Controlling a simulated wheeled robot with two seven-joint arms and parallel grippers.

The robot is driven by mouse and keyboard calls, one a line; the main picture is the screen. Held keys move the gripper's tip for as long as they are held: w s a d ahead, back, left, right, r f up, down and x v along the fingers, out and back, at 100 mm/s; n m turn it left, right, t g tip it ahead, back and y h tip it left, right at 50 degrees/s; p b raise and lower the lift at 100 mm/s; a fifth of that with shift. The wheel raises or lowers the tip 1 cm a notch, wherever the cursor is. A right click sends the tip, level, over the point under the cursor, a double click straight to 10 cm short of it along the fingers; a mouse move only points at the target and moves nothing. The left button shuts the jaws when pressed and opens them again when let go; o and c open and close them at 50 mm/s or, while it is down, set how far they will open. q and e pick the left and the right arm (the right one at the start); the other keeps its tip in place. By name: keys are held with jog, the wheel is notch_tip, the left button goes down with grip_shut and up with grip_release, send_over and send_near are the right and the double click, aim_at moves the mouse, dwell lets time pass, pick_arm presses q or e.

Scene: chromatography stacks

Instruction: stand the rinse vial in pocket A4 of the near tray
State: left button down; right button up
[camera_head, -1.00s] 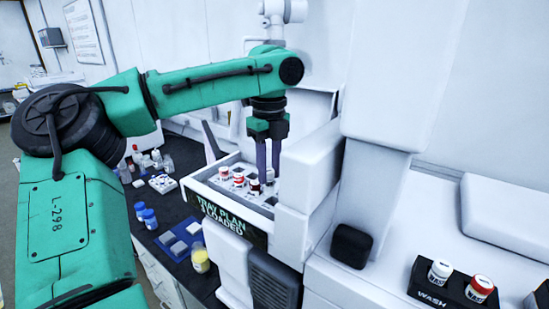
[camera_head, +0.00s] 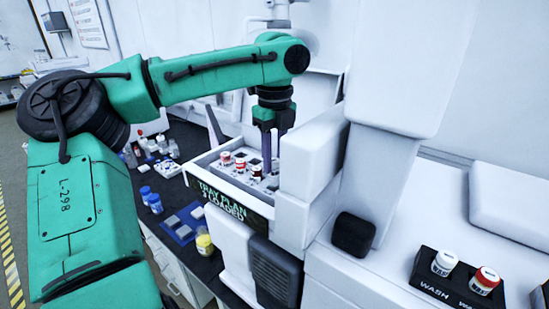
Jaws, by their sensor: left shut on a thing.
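The near tray (camera_head: 211,179) is an open white drawer with a dark front sign reading "TRAY PLAN 3 LOADED". Several small vials with red, white or dark caps stand in it, among them a red-capped one (camera_head: 240,163). My left gripper (camera_head: 271,166) points straight down over the tray's right part, with its fingertips low among the pockets. It is shut on a small vial, mostly hidden by the fingers, so I cannot read its label. Pocket letters are too small to read, so I cannot tell which is A4. My right gripper is not in view.
A white housing (camera_head: 308,165) stands close to the right of my left gripper. A black wash rack (camera_head: 425,270) holds a white-capped and a red-capped vial at the lower right. Blue-capped bottles (camera_head: 154,202) and a yellow jar (camera_head: 204,243) stand on the dark bench at left.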

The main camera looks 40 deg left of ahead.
aim_at(276, 172)
pick_arm(q)
jog(key=shift+w+f, duration=0.2)
dwell(0.3)
jog(key=shift+f, duration=1.2)
jog(key=shift+f, duration=0.15)
jog(key=shift+f, duration=0.5)
jog(key=shift+c, duration=0.6)
grip_release()
jog(key=shift+r, duration=3.55)
